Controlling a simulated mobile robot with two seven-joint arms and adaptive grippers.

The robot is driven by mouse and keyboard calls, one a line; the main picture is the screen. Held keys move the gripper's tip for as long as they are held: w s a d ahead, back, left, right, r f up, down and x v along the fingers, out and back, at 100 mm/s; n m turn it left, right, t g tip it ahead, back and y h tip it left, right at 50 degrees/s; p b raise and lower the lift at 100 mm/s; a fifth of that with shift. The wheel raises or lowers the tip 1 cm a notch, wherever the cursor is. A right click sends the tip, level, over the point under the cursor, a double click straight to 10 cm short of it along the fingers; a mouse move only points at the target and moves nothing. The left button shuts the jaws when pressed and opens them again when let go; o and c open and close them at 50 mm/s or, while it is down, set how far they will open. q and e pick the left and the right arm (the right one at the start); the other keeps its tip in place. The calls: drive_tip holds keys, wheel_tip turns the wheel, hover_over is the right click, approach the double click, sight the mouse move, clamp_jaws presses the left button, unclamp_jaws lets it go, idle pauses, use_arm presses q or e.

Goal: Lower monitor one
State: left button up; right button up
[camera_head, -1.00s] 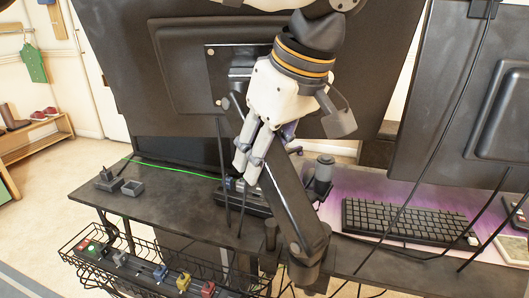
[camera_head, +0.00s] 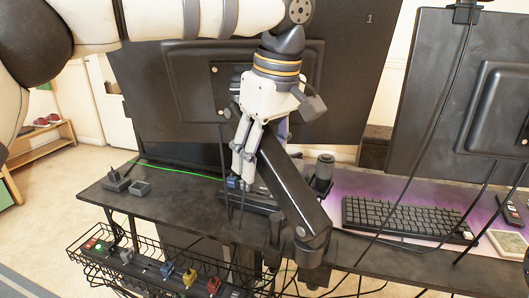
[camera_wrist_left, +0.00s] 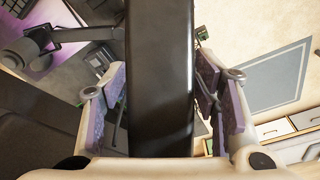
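Monitor one (camera_head: 340,75) is the large black panel in the head view, seen from behind, with a small "1" at its upper right. Its black support arm (camera_head: 295,195) slopes from behind the panel down to a joint near the desk's front edge. My left gripper (camera_head: 243,172) points down at the upper part of this arm. In the left wrist view, the black arm (camera_wrist_left: 160,90) runs between the two purple-padded fingers, and the pads appear to press on both sides. The contact is partly hidden by the arm. My right gripper is not in view.
A second monitor (camera_head: 450,90) hangs on the right, with dangling cables in front. On the desk (camera_head: 185,207) are a keyboard (camera_head: 405,218), a dark cylinder (camera_head: 324,170) and small boxes. A wire basket (camera_head: 150,258) with coloured items hangs below the front edge.

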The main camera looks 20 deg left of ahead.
sight(273, 148)
use_arm(q)
drive_tip(key=shift+d+r, duration=0.1)
drive_tip(key=shift+r, duration=0.1)
drive_tip(key=r, duration=0.4)
drive_tip(key=d+r, duration=0.1)
drive_tip(key=r, duration=0.2)
drive_tip(key=s+d+r, duration=0.1)
drive_tip(key=r, duration=0.3)
drive_tip(key=shift+s+r, duration=0.1)
drive_tip(key=shift+r, duration=0.25)
